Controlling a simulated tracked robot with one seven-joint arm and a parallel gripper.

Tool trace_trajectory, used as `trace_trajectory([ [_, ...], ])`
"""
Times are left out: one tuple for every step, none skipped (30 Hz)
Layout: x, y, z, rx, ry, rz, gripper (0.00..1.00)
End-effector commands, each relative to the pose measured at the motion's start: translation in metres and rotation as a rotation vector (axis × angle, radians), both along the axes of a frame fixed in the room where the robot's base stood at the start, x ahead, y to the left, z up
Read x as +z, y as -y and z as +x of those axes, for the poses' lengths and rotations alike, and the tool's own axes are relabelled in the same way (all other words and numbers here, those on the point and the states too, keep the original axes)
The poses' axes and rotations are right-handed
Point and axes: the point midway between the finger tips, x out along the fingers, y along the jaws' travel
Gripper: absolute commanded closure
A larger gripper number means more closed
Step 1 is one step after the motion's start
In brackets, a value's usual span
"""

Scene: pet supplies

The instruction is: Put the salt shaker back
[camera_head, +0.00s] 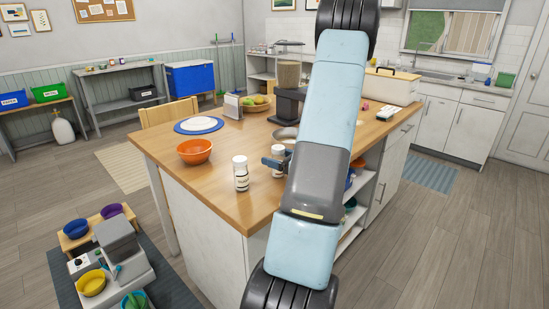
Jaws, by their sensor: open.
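Two white shaker-like containers stand upright on the wooden counter top near its front edge, but I cannot read their labels to tell which is the salt shaker. The larger one (240,175), with dark marks on its side, stands in the open. The smaller one (278,172) is to its right, partly hidden by my gripper and arm. My gripper (272,163) is open, with a dark blue-grey finger showing right at the smaller container. The rest of the gripper is hidden behind my arm, so I cannot tell whether the fingers are around the container or touching it.
An orange bowl (195,151), a white plate on a blue mat (180,128) and a fruit bowl (255,107) stand on the counter (215,188). A grey bowl (286,134) and a dark appliance (288,103) stand behind my gripper. The counter's front left is clear.

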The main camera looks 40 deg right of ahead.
Motion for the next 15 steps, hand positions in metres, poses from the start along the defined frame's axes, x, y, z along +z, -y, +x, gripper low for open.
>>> trace_trajectory([
  [0.0, 0.003, -0.007, -0.004, -0.001, 0.0, 0.18],
  [0.0, 0.004, -0.012, -0.004, -0.001, 0.0, 0.18],
  [0.0, 0.006, -0.019, -0.004, -0.001, 0.0, 0.18],
  [0.0, 0.008, -0.025, -0.005, -0.001, 0.0, 0.18],
  [0.0, 0.01, -0.03, -0.004, -0.001, 0.0, 0.18],
  [0.0, 0.012, -0.038, -0.005, -0.001, 0.0, 0.18],
  [0.0, 0.013, -0.044, -0.005, -0.001, 0.0, 0.18],
  [0.0, 0.015, -0.05, -0.004, -0.001, 0.0, 0.18],
  [0.0, 0.017, -0.057, -0.004, -0.001, 0.0, 0.18],
  [0.0, 0.018, -0.063, -0.003, -0.001, 0.0, 0.18],
  [0.0, 0.02, -0.068, -0.004, -0.001, 0.0, 0.18],
  [0.0, 0.022, -0.075, -0.004, -0.001, 0.0, 0.18],
  [0.0, 0.023, -0.079, -0.003, -0.001, 0.0, 0.18],
  [0.0, 0.024, -0.083, -0.003, 0.0, 0.0, 0.18],
  [0.0, 0.025, -0.088, -0.003, -0.001, 0.001, 0.18],
])
